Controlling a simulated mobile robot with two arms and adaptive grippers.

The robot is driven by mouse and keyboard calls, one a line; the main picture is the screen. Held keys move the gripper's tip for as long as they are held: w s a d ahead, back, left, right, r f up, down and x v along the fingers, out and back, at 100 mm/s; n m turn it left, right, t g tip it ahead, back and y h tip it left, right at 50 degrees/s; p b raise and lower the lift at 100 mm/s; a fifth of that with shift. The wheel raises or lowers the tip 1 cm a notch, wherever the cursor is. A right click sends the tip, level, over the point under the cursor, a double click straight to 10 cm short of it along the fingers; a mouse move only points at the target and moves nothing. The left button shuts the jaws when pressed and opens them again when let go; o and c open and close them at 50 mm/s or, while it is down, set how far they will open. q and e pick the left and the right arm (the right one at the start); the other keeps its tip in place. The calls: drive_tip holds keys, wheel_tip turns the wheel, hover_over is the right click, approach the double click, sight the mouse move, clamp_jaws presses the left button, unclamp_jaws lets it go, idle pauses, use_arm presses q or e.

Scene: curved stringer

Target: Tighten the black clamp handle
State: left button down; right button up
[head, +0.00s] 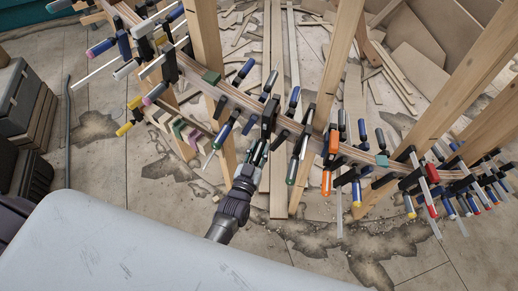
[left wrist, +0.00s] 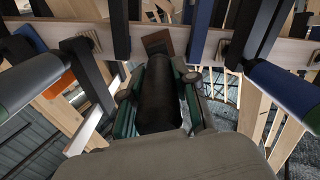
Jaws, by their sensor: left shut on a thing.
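The black clamp (head: 269,117) hangs on the curved wooden stringer near the middle of the head view. My left gripper (head: 257,152) reaches up to it from below. In the left wrist view the black clamp handle (left wrist: 158,95) is a thick dark cylinder. It lies between the two fingers of my left gripper (left wrist: 160,108), which is shut on it. In the head view the fingers hide most of the handle. My right gripper is in neither view.
The curved wooden stringer (head: 236,95) crosses the view on upright wooden posts (head: 208,45). An orange-handled clamp (head: 326,182) hangs to the right. Stacked cases (head: 20,98) stand at far left; planks lie behind.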

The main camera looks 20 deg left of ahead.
use_arm(q)
drive_tip(key=c, duration=0.9)
unclamp_jaws()
drive_tip(key=shift+o, duration=0.2)
drive_tip(key=s, duration=1.2)
drive_tip(key=shift+a, duration=0.15)
drive_tip(key=shift+s, duration=0.1)
drive_tip(key=s+p, duration=0.1)
drive_tip(key=s, duration=0.3)
drive_tip(key=shift+s, duration=0.15)
